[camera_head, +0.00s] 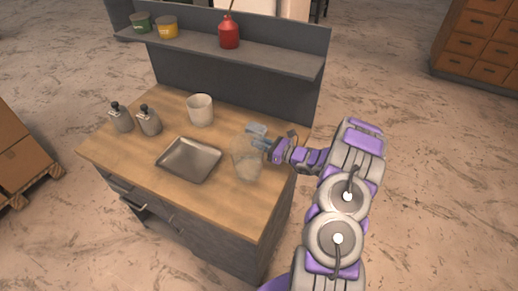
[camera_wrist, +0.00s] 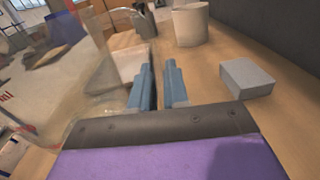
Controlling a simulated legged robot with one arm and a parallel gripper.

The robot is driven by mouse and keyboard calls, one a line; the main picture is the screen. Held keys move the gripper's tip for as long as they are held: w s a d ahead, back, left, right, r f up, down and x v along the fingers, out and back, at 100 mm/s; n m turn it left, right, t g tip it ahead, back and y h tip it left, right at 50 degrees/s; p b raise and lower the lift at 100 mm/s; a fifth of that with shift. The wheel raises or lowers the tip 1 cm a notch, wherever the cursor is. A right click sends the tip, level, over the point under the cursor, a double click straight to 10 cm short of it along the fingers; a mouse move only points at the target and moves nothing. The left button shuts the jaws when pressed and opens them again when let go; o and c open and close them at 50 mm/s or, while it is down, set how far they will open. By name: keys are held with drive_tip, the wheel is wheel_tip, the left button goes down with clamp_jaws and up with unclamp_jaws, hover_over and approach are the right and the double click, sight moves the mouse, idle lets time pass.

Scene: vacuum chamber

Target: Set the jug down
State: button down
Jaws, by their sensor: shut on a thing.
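The jug (camera_head: 247,163) is clear and see-through, at the right end of the wooden bench top (camera_head: 225,203). My gripper (camera_head: 262,145) reaches in from the right and is shut on the jug at its near side. In the wrist view the jug (camera_wrist: 60,85) fills the left side, and my blue fingers (camera_wrist: 158,85) are close together beside its wall. The part of the jug between the fingers is not clear to see. The jug looks about upright in the head view. I cannot tell whether its base touches the bench top.
A metal tray (camera_head: 189,160) lies left of the jug. A white pot (camera_head: 200,110) and two grey bottles (camera_head: 150,121) stand farther left. A grey block (camera_wrist: 247,77) sits close to my gripper. A shelf (camera_head: 240,50) with cans and a red bottle (camera_head: 229,32) runs along the back.

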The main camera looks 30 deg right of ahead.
drive_tip(key=f, duration=0.1)
drive_tip(key=f+b, duration=0.1)
drive_tip(key=f, duration=0.1)
drive_tip(key=shift+w+d+f, duration=0.15)
drive_tip(key=shift+w+f, duration=0.05)
drive_tip(key=shift+w, duration=0.15)
drive_tip(key=shift+f, duration=0.15)
drive_tip(key=c, duration=1.4)
unclamp_jaws()
drive_tip(key=shift+d, duration=0.35)
drive_tip(key=shift+o, duration=1.4)
drive_tip(key=shift+a, duration=0.4)
drive_tip(key=p+v, duration=0.1)
drive_tip(key=v, duration=1)
drive_tip(key=shift+d+p, duration=0.2)
drive_tip(key=shift+p, duration=0.2)
drive_tip(key=shift+s+d, duration=0.15)
drive_tip(key=shift+s, duration=0.25)
drive_tip(key=shift+d, duration=0.15)
drive_tip(key=shift+s, duration=0.1)
